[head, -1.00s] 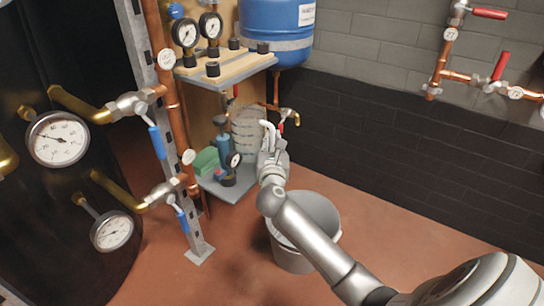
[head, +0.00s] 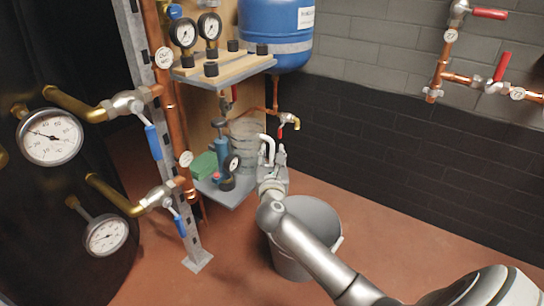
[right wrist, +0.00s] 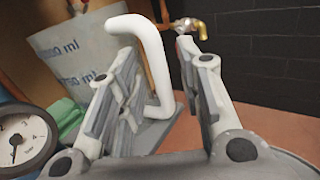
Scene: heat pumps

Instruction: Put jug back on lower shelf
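The jug (head: 246,135) is pale and translucent, with ml marks that show in the right wrist view (right wrist: 75,50). It appears to stand at the back right of the grey lower shelf (head: 233,196); its base is partly hidden by my gripper. Its white handle (right wrist: 153,60) points out toward me. My right gripper (head: 273,171) is at the handle. In the right wrist view its fingers (right wrist: 160,95) are spread on both sides of the handle, with a clear gap to the right finger. My left gripper is out of view.
A blue bottle (head: 222,155), a green item (head: 204,165) and a small gauge (head: 232,163) stand left of the jug. A grey bucket (head: 290,262) is below on the floor. A tap (head: 289,121) sticks out behind right. The upper shelf (head: 225,70) overhangs.

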